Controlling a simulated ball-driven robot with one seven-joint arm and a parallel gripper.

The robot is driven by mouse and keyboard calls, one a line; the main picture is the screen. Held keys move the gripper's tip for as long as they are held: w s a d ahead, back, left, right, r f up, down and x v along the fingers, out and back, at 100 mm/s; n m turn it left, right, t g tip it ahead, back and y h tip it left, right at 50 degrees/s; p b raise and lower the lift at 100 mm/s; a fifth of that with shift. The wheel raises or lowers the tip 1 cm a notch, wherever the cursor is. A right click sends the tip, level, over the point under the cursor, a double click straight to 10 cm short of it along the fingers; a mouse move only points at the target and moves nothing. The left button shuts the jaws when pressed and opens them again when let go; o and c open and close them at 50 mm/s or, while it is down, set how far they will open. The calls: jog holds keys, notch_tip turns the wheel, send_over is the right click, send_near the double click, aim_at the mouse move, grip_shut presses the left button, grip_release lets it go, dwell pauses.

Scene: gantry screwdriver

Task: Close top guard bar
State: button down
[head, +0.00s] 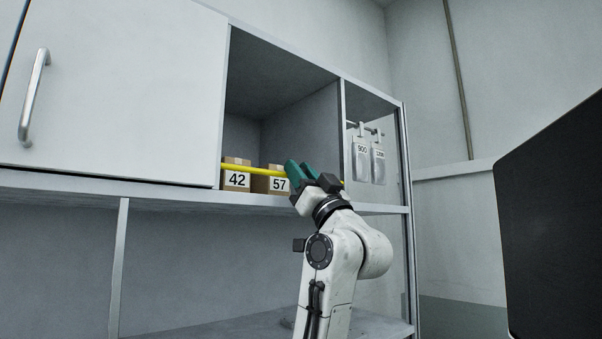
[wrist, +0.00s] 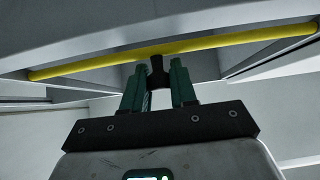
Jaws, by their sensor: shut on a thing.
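The yellow guard bar (head: 238,168) runs almost level across the front of the open upper compartment, low down, in front of the boxes. In the wrist view the bar (wrist: 90,65) spans the picture from left to right. A short black handle (wrist: 158,72) sits at about the middle of the bar. My gripper (wrist: 158,85) has its green fingers on both sides of this handle and is shut on it. In the head view my gripper (head: 302,172) is at the bar and hides part of its right half. Whether the bar's ends are latched is unclear.
Boxes marked 42 (head: 237,178) and 57 (head: 277,182) stand on the upper shelf behind the bar. A closed cabinet door (head: 110,90) with a metal handle is at left. Packets (head: 362,160) hang at right. A dark panel (head: 555,220) stands at far right.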

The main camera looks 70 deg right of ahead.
jog(key=shift+d+f, duration=0.1)
jog(key=shift+f, duration=0.2)
jog(key=c, duration=1.2)
grip_release()
jog(key=shift+o, duration=1.3)
jog(key=shift+r, duration=0.1)
jog(key=b+v, duration=0.3)
jog(key=v, duration=0.8)
